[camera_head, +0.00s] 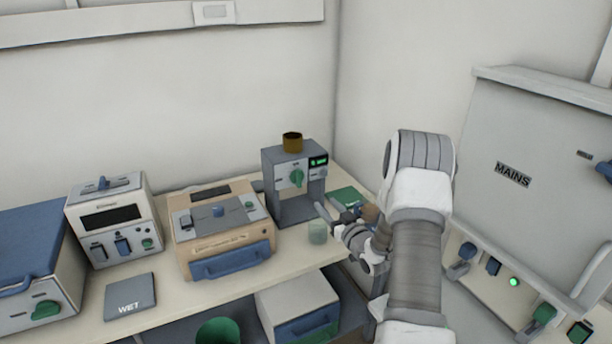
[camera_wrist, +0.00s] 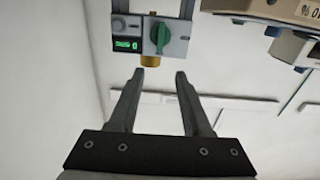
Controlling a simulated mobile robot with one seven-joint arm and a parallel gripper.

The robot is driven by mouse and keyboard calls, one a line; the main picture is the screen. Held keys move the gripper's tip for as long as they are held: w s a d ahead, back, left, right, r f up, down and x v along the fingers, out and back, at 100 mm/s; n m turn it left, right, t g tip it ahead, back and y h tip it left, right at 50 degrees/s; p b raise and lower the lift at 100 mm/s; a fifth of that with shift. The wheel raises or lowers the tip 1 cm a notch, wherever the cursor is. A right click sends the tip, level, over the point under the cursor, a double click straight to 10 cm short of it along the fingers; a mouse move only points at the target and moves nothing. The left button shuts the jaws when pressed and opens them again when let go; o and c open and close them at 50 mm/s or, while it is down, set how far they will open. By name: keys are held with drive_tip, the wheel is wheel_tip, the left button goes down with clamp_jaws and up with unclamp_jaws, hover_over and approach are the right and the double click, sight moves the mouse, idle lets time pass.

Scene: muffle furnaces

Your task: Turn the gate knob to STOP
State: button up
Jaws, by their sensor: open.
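A grey machine (camera_head: 274,172) with a brown cup on top stands at the back right of the bench. A green knob (camera_head: 297,177) sits on its front panel, its grip bar close to upright. I take this as the gate knob, but no STOP mark is readable. The knob also shows at the top of the wrist view (camera_wrist: 160,36), which is upside down, with its bar near vertical. My gripper (camera_head: 325,213) is open and empty in front of the machine, below and right of the knob. In the wrist view my fingertips (camera_wrist: 160,75) are apart and clear of the knob.
A lit green display (camera_head: 318,161) is right of the knob. A beige box (camera_head: 222,230) with a blue handle is left. The grey MAINS cabinet (camera_head: 535,150) is at right.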

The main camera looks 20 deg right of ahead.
sight(300, 176)
drive_tip(key=w, duration=0.5)
drive_tip(key=w+p, duration=0.1)
drive_tip(key=w, duration=0.5)
drive_tip(key=w+p, duration=0.1)
drive_tip(key=w, duration=0.5)
drive_tip(key=shift+w+a, duration=0.15)
drive_tip(key=shift+a, duration=0.2)
clamp_jaws()
